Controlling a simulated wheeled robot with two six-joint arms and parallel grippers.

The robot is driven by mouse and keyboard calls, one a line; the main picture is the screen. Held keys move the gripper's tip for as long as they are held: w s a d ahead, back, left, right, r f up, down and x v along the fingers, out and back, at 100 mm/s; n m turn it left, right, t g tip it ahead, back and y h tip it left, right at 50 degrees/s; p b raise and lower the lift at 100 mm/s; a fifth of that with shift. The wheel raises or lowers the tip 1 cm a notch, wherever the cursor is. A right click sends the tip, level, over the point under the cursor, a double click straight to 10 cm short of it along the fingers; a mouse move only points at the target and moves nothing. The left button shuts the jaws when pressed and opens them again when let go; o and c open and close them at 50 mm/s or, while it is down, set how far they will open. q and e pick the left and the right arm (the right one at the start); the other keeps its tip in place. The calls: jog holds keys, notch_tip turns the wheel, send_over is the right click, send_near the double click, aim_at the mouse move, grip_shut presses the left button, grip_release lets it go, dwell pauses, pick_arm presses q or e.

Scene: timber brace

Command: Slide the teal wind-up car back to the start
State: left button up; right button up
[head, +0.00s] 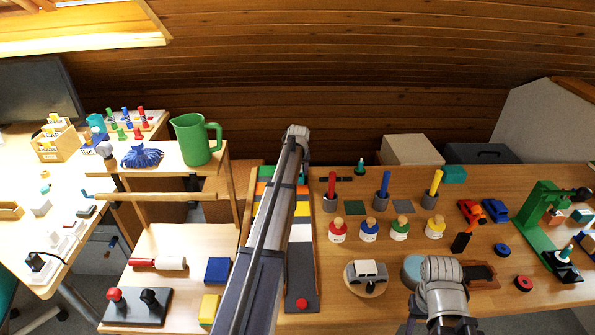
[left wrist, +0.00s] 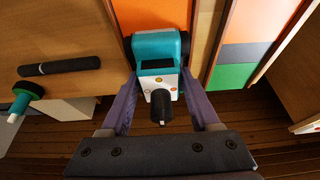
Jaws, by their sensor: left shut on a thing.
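The teal wind-up car (left wrist: 158,48) shows in the left wrist view, with a teal body, dark wheels, a pale panel with coloured dots and a black knob (left wrist: 160,106). My left gripper (left wrist: 158,78) is shut on it, one finger on each side. The striped track (head: 300,255) runs from front to back there, with coloured bands at the far part and a red button (head: 301,303) at the near end. My left arm covers much of it. The fingers of my right gripper do not show.
A wooden stand with a green jug (head: 195,140) is left of the track. Paint jars, including a red one (head: 338,230), and a toy van (head: 367,273) stand to the right. A green press (head: 543,215) is at far right. A black cylinder (left wrist: 58,67) lies on the table.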

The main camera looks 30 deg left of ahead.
pick_arm(q)
grip_shut()
